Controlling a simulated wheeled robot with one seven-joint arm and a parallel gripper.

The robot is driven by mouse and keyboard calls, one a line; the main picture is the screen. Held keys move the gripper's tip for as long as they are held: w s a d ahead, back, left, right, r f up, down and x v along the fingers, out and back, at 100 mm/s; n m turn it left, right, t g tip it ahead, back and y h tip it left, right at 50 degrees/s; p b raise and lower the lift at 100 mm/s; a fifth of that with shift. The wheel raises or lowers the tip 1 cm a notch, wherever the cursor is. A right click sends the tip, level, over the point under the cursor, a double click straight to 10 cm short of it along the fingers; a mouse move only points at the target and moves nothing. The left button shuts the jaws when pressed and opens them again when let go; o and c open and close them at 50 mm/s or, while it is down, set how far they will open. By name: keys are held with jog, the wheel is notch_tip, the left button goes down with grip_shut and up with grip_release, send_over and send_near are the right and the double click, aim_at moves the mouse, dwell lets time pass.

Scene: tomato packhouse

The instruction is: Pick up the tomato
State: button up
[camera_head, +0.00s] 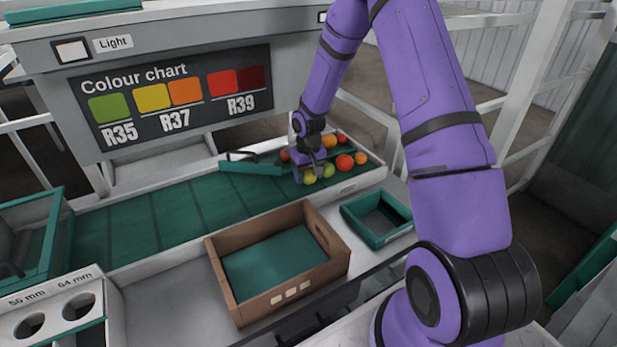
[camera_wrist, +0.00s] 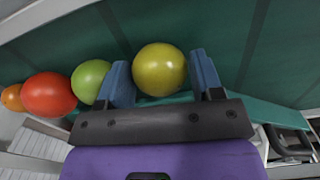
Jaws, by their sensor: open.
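Several tomatoes lie on the green belt at its far right end. A yellow-green tomato (camera_wrist: 160,69) sits between the two blue fingers of my open gripper (camera_wrist: 164,75) in the wrist view; I cannot tell whether the fingers touch it. It shows in the head view as a small yellow-green tomato (camera_head: 310,177) beneath my gripper (camera_head: 311,172). A green tomato (camera_wrist: 91,81) lies just outside the left finger. A red tomato (camera_wrist: 48,95) and an orange tomato (camera_wrist: 12,97) lie farther left. In the head view, my gripper partly hides the cluster.
A brown crate (camera_head: 222,275) with a green bottom stands in front of the belt (camera_head: 137,226), empty. A small green tray (camera_head: 404,228) stands to its right. A green diverter bar (camera_head: 250,168) crosses the belt beside my gripper. The belt's left part is clear.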

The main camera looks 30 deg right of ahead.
jog(key=c, duration=0.3)
jog(key=shift+r, duration=0.1)
jog(key=shift+c, duration=0.2)
